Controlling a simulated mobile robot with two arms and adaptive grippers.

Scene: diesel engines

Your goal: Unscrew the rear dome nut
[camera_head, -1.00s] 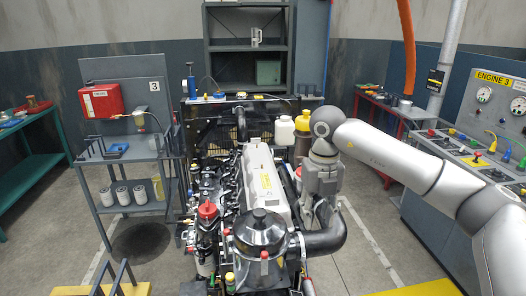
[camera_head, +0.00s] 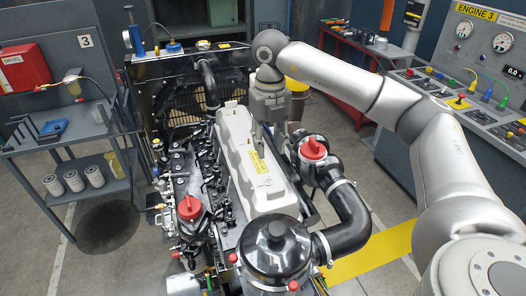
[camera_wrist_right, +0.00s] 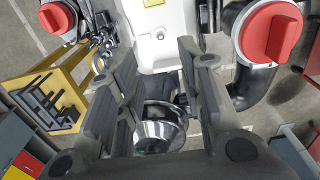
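The pale rocker cover (camera_head: 245,165) runs along the top of the engine in the head view. A small nut (camera_wrist_right: 160,36) shows on the cover (camera_wrist_right: 150,50) in the right wrist view; I cannot tell whether it is the rear dome nut. My right gripper (camera_head: 275,143) hangs downward at the far right part of the cover, hiding some of it. In the right wrist view its two fingers (camera_wrist_right: 158,58) are spread apart with nothing held between them. Its height above the cover is unclear. My left gripper is not in view.
A round black housing (camera_head: 273,250) and a thick black pipe (camera_head: 345,220) stand at the near right. Red caps (camera_head: 190,207) (camera_head: 313,148) rise on both sides of the cover. A grey shelf cart (camera_head: 70,150) stands left, and a control console (camera_head: 450,115) right.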

